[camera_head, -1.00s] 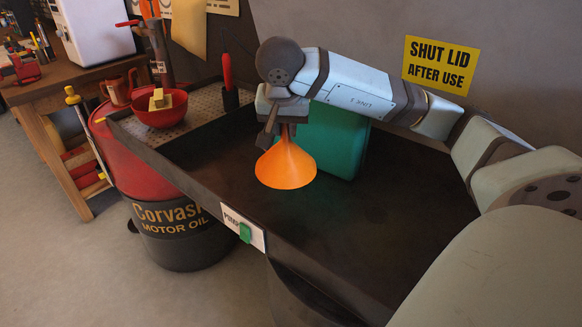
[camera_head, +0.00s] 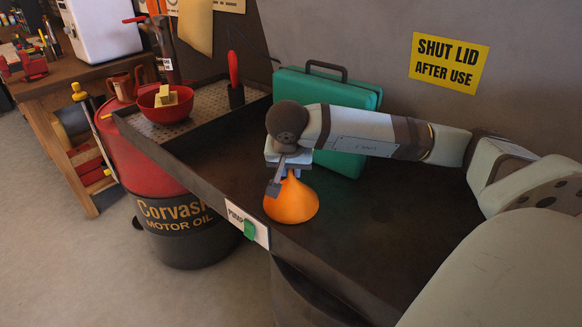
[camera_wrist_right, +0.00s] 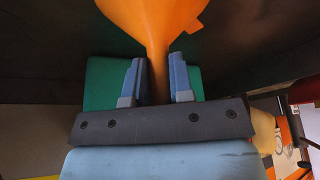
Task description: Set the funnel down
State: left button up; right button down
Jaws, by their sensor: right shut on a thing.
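The orange funnel (camera_head: 291,203) is at the front part of the dark basin of the parts washer, wide mouth down. It also shows in the right wrist view (camera_wrist_right: 155,22), its neck between the two blue-grey fingers. My right gripper (camera_head: 287,176) is shut on the funnel's neck from above. The funnel's rim is at or very near the basin floor; I cannot tell whether it touches. My left gripper is not in view.
A green case (camera_head: 330,95) stands at the back of the basin (camera_head: 375,225), behind my right arm. A perforated shelf (camera_head: 205,103) at the left holds a red bowl (camera_head: 166,108) and a red-handled tool (camera_head: 234,75). The basin floor right of the funnel is clear.

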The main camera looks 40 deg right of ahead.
jog(key=shift+f, duration=0.1)
jog(key=c, duration=1)
grip_release()
jog(key=p+v, duration=0.1)
jog(key=v, duration=1.1)
jog(key=shift+p, duration=0.35)
